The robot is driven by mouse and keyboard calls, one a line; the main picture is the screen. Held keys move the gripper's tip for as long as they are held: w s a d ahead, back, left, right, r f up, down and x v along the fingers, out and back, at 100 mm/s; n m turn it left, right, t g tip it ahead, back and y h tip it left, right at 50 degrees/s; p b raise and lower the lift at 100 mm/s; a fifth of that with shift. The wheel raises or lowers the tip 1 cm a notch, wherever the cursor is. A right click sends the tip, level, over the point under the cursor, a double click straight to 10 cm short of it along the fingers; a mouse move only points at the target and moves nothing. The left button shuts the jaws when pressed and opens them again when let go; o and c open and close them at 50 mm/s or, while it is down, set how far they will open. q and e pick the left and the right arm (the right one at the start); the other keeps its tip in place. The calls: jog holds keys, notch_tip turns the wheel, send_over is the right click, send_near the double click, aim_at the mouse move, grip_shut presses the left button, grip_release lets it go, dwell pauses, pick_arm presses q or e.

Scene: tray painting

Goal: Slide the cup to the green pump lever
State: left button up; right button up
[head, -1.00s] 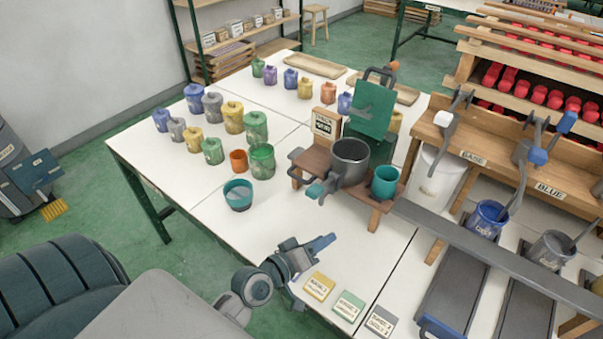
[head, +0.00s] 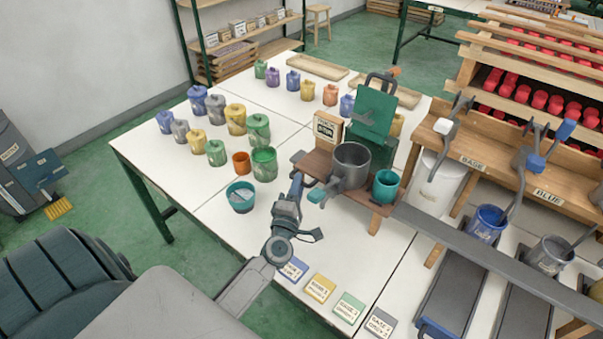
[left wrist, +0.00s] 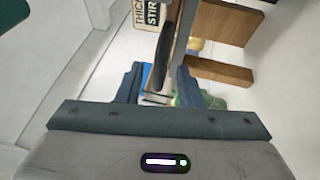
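Of several cups in the head view, one blue cup (head: 488,222) stands under the blue-tipped lever (head: 537,160), and a grey cup (head: 550,254) stands right of it. A teal cup (head: 386,187) stands on the wooden stand (head: 376,207) beside a grey pot (head: 351,165). No green pump lever shows; the labelled levers read BASE and BLUE. My left gripper (head: 297,180) is by the left side of the stand. In the left wrist view its fingers (left wrist: 160,82) are apart, with a dark, thin-edged thing between or beyond them. My right gripper is out of view.
Several paint jars (head: 235,118) fill the left of the white table. A teal bowl (head: 240,196) and an orange cup (head: 241,163) stand left of my gripper. A long grey rail (head: 480,247) runs in front of the pumps. Colour cards (head: 320,288) line the near edge.

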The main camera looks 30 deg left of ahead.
pick_arm(q)
jog(key=shift+x, duration=1.9)
grip_shut()
jog(key=shift+r, duration=0.1)
jog(key=shift+d, duration=0.1)
